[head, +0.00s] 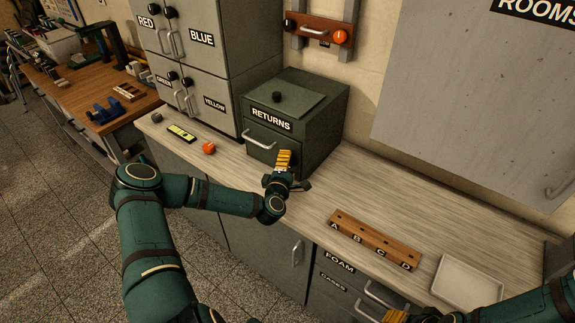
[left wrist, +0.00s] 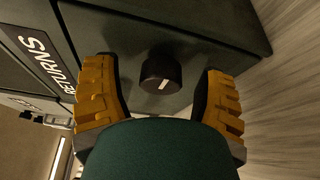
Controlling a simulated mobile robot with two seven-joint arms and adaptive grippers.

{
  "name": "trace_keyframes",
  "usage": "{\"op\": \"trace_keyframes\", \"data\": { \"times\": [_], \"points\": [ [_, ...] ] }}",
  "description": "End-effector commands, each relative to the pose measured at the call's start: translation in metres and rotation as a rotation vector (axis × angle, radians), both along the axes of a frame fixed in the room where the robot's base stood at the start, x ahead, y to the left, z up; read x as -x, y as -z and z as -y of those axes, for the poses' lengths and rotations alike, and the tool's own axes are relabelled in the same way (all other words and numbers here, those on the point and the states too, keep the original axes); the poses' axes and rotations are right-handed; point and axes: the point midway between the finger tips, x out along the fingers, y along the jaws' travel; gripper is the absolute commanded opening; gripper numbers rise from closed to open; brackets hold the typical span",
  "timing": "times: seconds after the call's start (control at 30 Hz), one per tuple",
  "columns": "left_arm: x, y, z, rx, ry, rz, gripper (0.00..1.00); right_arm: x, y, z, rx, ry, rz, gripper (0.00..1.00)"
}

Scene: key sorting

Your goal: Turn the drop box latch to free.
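The drop box is the dark green box marked RETURNS (head: 318,112) on the counter, with a bar handle (head: 258,140) on its front. In the left wrist view, its latch is a round black knob (left wrist: 160,72) with a short white pointer line, tilted off the vertical in that picture. My left gripper (head: 285,158) is at the box's front, right of the handle. In the left wrist view its yellow fingers stand apart on either side of the knob, with gaps and nothing held. The gripper hides the knob in the head view. My right gripper (head: 396,315) is partly cut off at the bottom edge.
Grey cabinets marked RED, BLUE, GREEN and YELLOW (head: 235,40) stand left of the box. An orange object (head: 209,147) and a yellow-green item (head: 181,132) lie before them. A wooden rack marked A to D (head: 375,238) and a white tray (head: 468,283) lie right on the counter.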

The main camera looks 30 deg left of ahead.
Motion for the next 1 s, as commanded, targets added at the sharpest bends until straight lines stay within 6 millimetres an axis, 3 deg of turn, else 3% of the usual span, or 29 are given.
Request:
{"op": "trace_keyframes", "data": {
  "times": [0.37,0.8,1.0],
  "points": [
    [0.009,0.001,0.003,0.002,0.002,-0.003,0.71,0.0,0.0,0.0,0.0,0.0,0.0,0.47],
    [0.087,-0.004,0.028,0.002,0.001,-0.002,0.71,0.0,0.0,0.0,0.0,0.0,0.0,0.47],
    [0.109,-0.006,0.035,0.002,0.0,-0.002,0.71,0.0,0.0,0.0,0.0,0.0,0.0,0.47]
  ]
}}
